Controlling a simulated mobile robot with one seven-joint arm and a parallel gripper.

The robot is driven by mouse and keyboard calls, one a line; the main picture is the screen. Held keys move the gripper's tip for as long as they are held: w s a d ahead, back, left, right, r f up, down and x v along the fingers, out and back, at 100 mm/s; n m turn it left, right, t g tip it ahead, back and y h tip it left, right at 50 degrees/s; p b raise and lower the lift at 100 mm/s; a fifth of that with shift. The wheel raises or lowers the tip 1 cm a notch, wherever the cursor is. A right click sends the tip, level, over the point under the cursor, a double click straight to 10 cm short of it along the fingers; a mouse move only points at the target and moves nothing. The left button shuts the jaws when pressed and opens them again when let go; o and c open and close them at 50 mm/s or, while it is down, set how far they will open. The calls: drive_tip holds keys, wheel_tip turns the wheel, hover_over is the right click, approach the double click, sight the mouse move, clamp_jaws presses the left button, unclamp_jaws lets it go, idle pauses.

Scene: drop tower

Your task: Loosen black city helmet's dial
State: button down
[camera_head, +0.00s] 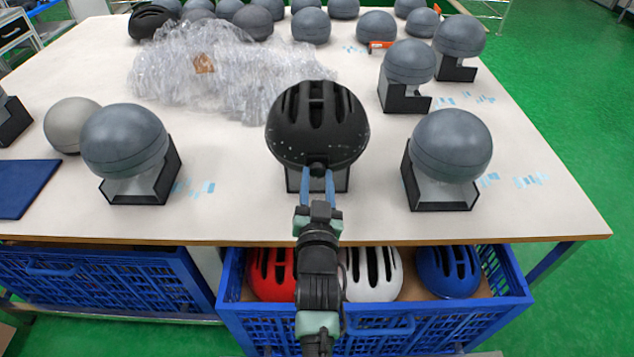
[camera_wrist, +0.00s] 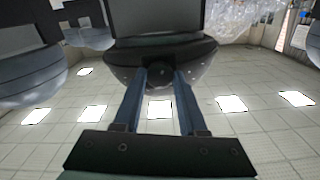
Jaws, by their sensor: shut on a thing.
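The black city helmet (camera_head: 318,125) sits on a headform stand in the middle of the table, its back edge towards me. Its dial (camera_head: 317,168) is a small dark round knob at the lower rim. My gripper (camera_head: 317,182) reaches up from the table's front edge, and its blue fingers are shut on the dial. In the wrist view the dial (camera_wrist: 159,78) shows between the two fingertips of my gripper (camera_wrist: 160,85), below the helmet's dark rim (camera_wrist: 190,60). The wrist picture appears upside down.
Grey headforms on black stands stand left (camera_head: 125,140) and right (camera_head: 452,145) of the helmet. Crumpled clear plastic (camera_head: 220,70) lies behind it. A blue crate (camera_head: 400,325) below the table edge holds red, white and blue helmets. The table around the helmet is mostly clear.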

drive_tip(key=shift+n+b, duration=0.4)
drive_tip(key=shift+n, duration=1.1)
drive_tip(key=shift+r, duration=0.1)
drive_tip(key=shift+c, duration=2.2)
unclamp_jaws()
drive_tip(key=s, duration=1.3)
